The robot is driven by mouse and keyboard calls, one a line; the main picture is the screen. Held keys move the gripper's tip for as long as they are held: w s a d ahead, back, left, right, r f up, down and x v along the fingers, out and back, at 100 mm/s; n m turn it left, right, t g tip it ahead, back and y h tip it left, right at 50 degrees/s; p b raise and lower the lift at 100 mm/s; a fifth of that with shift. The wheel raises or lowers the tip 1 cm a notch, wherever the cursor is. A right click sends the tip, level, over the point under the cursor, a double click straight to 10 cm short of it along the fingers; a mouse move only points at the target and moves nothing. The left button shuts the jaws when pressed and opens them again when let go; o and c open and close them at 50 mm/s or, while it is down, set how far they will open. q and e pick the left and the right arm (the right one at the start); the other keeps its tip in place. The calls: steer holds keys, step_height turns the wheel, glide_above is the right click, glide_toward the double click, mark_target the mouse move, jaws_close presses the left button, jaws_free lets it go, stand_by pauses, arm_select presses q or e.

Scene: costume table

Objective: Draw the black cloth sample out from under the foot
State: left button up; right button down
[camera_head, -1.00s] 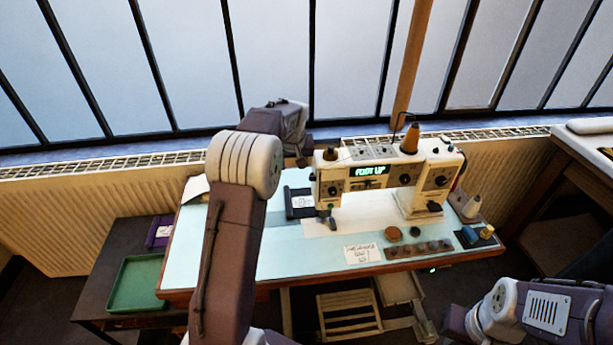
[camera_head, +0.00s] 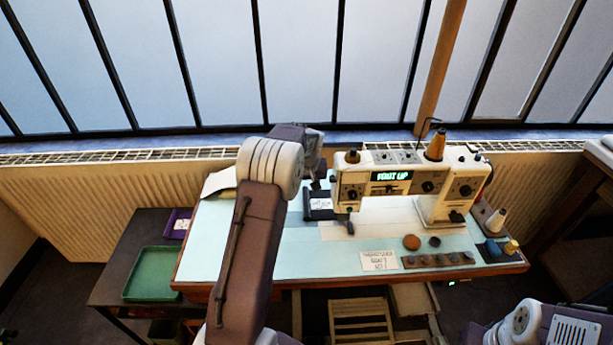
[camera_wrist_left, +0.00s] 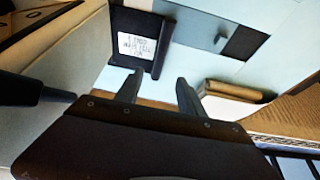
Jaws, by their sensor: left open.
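The machine's display reads "FOOT UP". My left gripper (camera_head: 318,183) hangs over the table behind the sample.
The table's front left is clear.

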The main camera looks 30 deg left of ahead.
mark_target(306, 200)
arm_select(q)
steer(key=x, duration=0.6)
steer(key=s+x, duration=0.1)
steer(key=x, duration=0.3)
steer(key=shift+w+d+f, duration=0.1)
steer(key=shift+d+f, duration=0.15)
steer(key=shift+f, duration=0.05)
jaws_close()
